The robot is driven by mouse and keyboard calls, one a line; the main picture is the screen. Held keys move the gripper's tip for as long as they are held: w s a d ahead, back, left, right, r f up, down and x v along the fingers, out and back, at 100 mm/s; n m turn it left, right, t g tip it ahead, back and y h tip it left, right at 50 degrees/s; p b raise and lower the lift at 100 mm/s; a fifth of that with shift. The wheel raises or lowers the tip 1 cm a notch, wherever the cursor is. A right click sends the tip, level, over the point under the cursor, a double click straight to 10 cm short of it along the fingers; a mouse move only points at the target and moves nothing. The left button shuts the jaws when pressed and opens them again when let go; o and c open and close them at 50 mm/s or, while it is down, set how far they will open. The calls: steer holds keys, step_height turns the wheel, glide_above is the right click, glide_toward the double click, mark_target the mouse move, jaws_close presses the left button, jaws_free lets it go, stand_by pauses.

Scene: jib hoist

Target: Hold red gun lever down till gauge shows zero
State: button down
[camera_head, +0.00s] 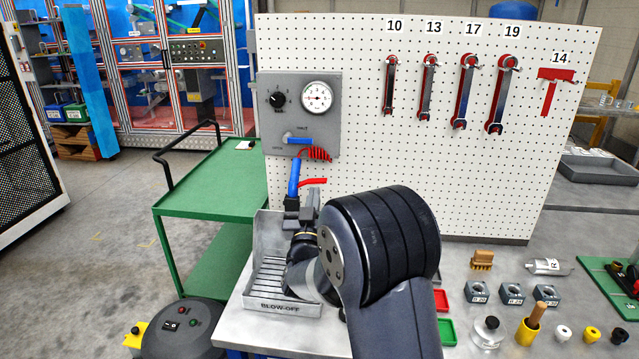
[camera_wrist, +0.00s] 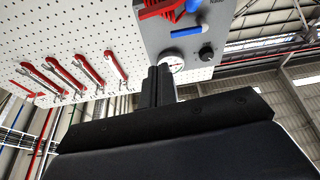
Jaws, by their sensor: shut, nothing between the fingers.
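The air gun (camera_head: 294,178) has a blue body and stands upright below the grey panel. Its red lever (camera_head: 312,181) sticks out to the right. The round white gauge (camera_head: 317,97) is on the panel; its needle is too small to read. The gauge also shows in the wrist view (camera_wrist: 174,64), partly hidden by my fingers. My gripper (camera_head: 313,196) is shut and empty, its tips just below the red lever; I cannot tell whether they touch it. In the wrist view my gripper (camera_wrist: 157,84) points up toward the panel, fingers together.
The grey panel (camera_head: 330,130) carries a black knob (camera_head: 277,99), a blue valve handle (camera_head: 299,140) and a coiled red hose (camera_head: 315,154). The blow-off tray (camera_head: 247,292) stands below. Wrenches hang on the pegboard (camera_head: 430,185). Small parts lie on the bench at right.

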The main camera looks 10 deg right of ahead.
step_height(320, 180, up, 4)
steer(key=p, duration=0.5)
glide_above(320, 183)
steer(key=s, duration=0.1)
steer(key=shift+s+a+f+p, duration=0.15)
steer(key=shift+f+p, duration=0.15)
steer(key=shift+f, duration=2.05)
steer(key=shift+f, duration=0.1)
steer(key=m+b, duration=0.1)
steer(key=b, duration=0.2)
steer(key=f+m+h+b, duration=0.1)
steer(key=b, duration=0.2)
steer(key=m+b, duration=0.2)
steer(key=b, duration=0.1)
steer(key=shift+s+d+f+g+h, duration=0.1)
steer(key=shift+d+f+g+h, duration=0.2)
steer(key=shift+f+h, duration=0.1)
steer(key=shift+r, duration=0.1)
